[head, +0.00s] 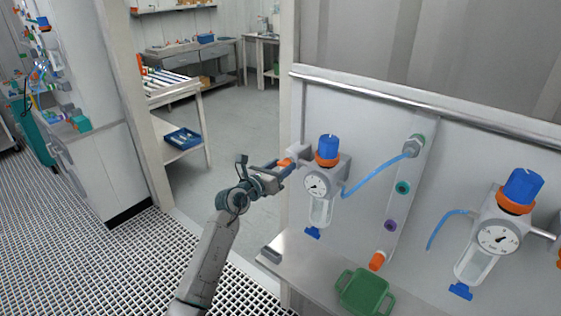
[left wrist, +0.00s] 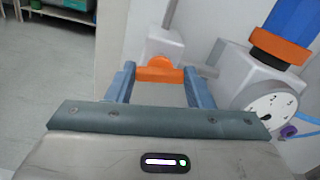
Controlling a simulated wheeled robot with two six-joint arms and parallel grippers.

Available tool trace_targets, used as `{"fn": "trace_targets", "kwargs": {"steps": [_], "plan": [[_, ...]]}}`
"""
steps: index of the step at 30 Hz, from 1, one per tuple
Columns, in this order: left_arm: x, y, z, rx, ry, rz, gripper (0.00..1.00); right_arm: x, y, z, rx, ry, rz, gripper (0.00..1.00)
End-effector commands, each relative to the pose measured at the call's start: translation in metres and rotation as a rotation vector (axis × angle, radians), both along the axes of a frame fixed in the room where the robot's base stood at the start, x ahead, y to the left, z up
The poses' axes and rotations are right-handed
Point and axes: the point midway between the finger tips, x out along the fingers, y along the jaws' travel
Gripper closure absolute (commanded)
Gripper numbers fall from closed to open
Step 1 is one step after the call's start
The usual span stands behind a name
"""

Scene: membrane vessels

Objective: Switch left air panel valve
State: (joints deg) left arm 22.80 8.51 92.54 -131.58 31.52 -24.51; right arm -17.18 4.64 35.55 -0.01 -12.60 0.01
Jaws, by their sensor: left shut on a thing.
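The air panel (head: 370,125) is a pale upright board with two regulators. The left regulator (head: 321,185) has a blue knob, an orange ring, a round gauge and a clear bowl. Beside it on the left is a small grey valve body (head: 297,155) with an orange handle (head: 285,162). My left gripper (head: 282,166) reaches the handle from the left and is shut on it. In the left wrist view the orange handle (left wrist: 160,71) lies crosswise between the two blue-grey fingers, with the valve body (left wrist: 165,45) just behind it. My right gripper is not in view.
The right regulator (head: 498,235) stands farther right on the panel. A green container (head: 364,292) sits on the metal ledge (head: 320,268) below. A blue hose (head: 375,175) runs from the left regulator to a fitting. A doorway post stands left of my arm.

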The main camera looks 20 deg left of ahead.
Motion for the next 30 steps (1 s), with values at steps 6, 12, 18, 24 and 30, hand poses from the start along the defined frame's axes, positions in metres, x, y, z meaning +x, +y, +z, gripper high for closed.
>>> {"fn": "trace_targets", "kwargs": {"steps": [6,12,18,24,30], "plan": [[0.0,0.0,0.006,-0.184,0.072,0.0,0.76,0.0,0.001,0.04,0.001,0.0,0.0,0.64],[0.0,0.001,0.005,-0.364,0.138,0.001,0.76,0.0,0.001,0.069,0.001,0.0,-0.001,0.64],[0.0,0.002,0.003,-0.542,0.203,0.002,0.76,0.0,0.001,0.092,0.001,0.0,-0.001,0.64],[0.0,0.002,0.0,-0.72,0.265,0.002,0.76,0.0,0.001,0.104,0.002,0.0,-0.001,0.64],[0.001,0.002,-0.002,-0.883,0.323,0.001,0.76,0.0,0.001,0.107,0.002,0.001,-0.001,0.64]]}}
